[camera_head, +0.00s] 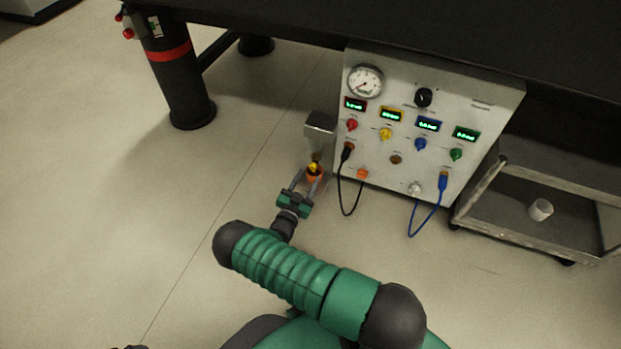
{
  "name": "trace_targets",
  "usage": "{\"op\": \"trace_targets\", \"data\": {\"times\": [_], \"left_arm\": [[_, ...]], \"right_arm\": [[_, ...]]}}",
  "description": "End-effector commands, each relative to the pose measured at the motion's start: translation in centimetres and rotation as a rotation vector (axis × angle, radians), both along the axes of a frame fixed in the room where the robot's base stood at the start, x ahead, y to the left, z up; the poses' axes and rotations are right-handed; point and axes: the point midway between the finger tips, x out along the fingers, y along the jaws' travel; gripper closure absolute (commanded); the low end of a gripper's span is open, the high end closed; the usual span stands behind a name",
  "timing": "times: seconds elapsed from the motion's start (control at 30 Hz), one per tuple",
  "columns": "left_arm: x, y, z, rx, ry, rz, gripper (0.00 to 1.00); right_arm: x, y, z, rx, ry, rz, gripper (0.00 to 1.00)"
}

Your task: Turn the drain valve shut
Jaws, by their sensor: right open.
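A small orange and yellow valve (314,171) sits low at the left side of the white instrument panel (460,90), below a grey box-shaped part (320,127). I take it to be the drain valve. My right gripper (311,178) is open, with its fingers pointing at the valve and one on each side of it in the picture. I cannot tell whether either finger touches it. The valve's lower part is partly hidden by the gripper. My left gripper is not in view.
The panel carries a round gauge (366,81), several coloured knobs and displays, and hanging black and blue (441,183) cables right of the gripper. A cart (475,194) with a white cup (540,210) stands at right. A dark table leg (183,85) stands at left. Floor at left is clear.

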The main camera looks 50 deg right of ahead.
Motion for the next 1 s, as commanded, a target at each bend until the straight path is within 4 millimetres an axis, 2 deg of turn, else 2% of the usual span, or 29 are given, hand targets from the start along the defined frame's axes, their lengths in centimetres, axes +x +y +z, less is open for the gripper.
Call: {"op": "trace_targets", "data": {"times": [0.03, 0.2, 0.5, 0.83, 0.87, 1.0], "left_arm": [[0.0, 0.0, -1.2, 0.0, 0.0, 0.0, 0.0], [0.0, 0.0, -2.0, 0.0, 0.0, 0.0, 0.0], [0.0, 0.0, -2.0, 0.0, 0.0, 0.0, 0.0], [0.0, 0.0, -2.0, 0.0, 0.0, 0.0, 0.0], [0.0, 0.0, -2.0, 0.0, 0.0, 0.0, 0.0], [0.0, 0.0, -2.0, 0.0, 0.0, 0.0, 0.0]], "right_arm": [[0.3, -1.0, -0.5, -0.002, -0.001, -0.001, 0.54], [1.2, -2.9, -0.2, 0.0, 0.0, 0.0, 0.54], [1.4, -3.3, 0.1, -0.001, 0.001, 0.001, 0.54], [1.4, -3.3, 0.0, -0.001, 0.002, 0.001, 0.97], [1.4, -3.3, 0.0, -0.001, 0.002, 0.001, 1.0], [1.4, -3.2, 0.0, -0.001, 0.002, 0.001, 1.0]]}}
